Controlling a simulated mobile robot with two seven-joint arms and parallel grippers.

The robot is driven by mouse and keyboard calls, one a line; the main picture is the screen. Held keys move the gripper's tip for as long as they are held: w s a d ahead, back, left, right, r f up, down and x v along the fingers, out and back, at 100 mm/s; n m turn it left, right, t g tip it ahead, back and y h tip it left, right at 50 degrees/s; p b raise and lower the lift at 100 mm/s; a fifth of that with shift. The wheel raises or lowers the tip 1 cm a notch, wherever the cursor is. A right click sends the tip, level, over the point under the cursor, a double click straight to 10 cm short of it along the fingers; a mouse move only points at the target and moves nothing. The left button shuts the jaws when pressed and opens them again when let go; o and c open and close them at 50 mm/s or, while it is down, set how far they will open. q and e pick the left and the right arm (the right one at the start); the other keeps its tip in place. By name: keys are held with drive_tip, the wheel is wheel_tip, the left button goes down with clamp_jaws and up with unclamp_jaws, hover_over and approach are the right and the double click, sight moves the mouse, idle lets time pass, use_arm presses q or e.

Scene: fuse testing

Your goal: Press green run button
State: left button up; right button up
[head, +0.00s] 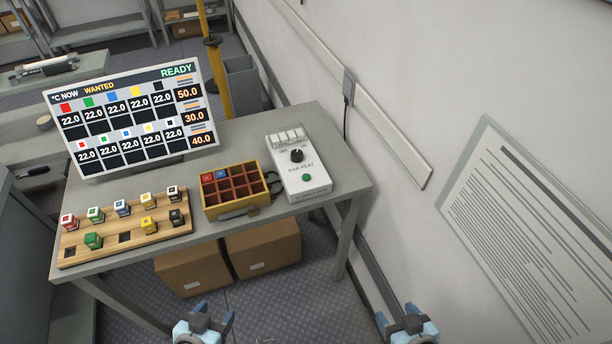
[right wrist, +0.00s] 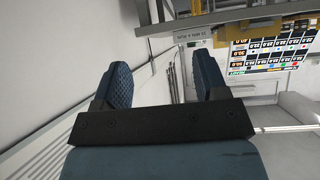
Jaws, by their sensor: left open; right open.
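The green run button (head: 307,178) is a small round button near the front end of the white test device (head: 300,188), which stands at the right end of the table. A black knob (head: 297,155) sits behind the button on the same device. My left gripper (head: 206,318) is open and empty, low in the head view, in front of the table. My right gripper (head: 396,322) is open and empty, low and further right, near the wall side. Its two dark fingers (right wrist: 168,84) stand apart in the right wrist view. Both grippers are apart from the device.
A yellow divided box (head: 236,212) with a red and a blue fuse stands left of the device. A wooden rack (head: 115,248) holds several coloured blocks. A screen (head: 132,114) reading READY stands behind. Cardboard boxes (head: 262,250) lie under the table (head: 345,180). The wall is close on the right.

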clamp_jaws()
idle(0.8)
drive_tip(key=shift+w, duration=0.1)
idle(0.6)
